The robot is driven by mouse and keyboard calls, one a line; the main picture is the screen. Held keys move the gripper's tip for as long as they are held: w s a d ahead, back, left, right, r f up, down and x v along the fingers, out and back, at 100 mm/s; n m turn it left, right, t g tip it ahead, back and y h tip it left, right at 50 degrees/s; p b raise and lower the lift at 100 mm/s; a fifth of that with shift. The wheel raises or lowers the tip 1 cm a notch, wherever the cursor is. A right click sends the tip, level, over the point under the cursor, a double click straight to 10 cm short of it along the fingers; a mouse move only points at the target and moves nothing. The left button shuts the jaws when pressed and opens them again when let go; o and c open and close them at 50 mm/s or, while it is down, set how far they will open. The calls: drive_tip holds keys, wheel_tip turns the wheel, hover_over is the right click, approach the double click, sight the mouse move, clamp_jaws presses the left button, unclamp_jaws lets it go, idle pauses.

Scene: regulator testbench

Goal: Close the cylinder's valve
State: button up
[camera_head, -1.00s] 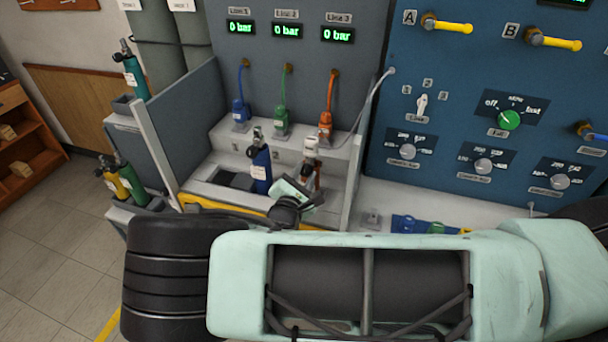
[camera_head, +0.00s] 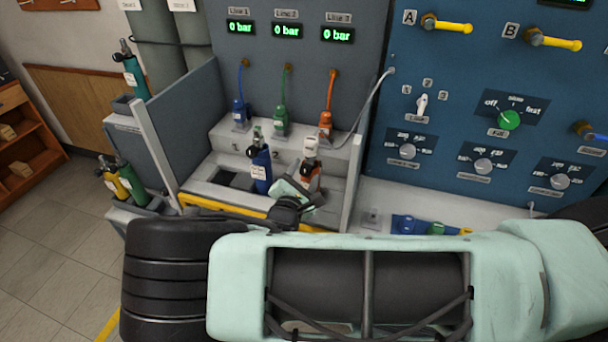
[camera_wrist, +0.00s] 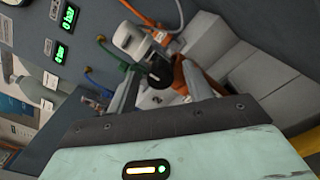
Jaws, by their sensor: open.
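An orange cylinder (camera_head: 316,181) with a white-grey fitting (camera_head: 311,146) on top stands at the right of the bench, partly hidden by my gripper (camera_head: 292,193). In the wrist view, the white fitting (camera_wrist: 130,38), a black round knob (camera_wrist: 160,73) and some orange (camera_wrist: 186,76) show ahead of my gripper (camera_wrist: 163,88). My two grey fingers are apart, and the knob appears between or just beyond them. I cannot tell if they touch it. A blue cylinder (camera_head: 260,170) with a white label stands left of my gripper.
Blue (camera_head: 239,112), green (camera_head: 281,122) and orange (camera_head: 326,125) hose connectors sit on the shelf behind. Grey side walls (camera_head: 352,185) bound the bench. Displays (camera_head: 287,31) read 0 bar. Teal, yellow and green cylinders stand at left. A blue control panel (camera_head: 460,90) is at right.

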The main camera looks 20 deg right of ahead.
drive_tip(key=b+v, duration=0.4)
drive_tip(key=v, duration=1.3)
drive_tip(key=shift+s+b, duration=0.15)
drive_tip(key=shift+b, duration=0.25)
drive_tip(key=shift+a, duration=0.1)
drive_tip(key=s+d+r+m+g+y, duration=0.1)
drive_tip(key=s+d+r+m+g, duration=0.1)
drive_tip(key=s+d+m+g, duration=0.85)
drive_tip(key=s+a+r+m+g+y, duration=0.1)
drive_tip(key=s+a+r+g+y, duration=0.1)
drive_tip(key=r+y, duration=0.3)
drive_tip(key=s+a+r+m+g+y, duration=0.1)
drive_tip(key=s+a+r+g+y, duration=0.1)
drive_tip(key=s+r+y, duration=0.3)
wheel_tip(320, 180, up, 4)
drive_tip(key=shift+a+f, duration=0.1)
drive_tip(key=shift+a, duration=0.6)
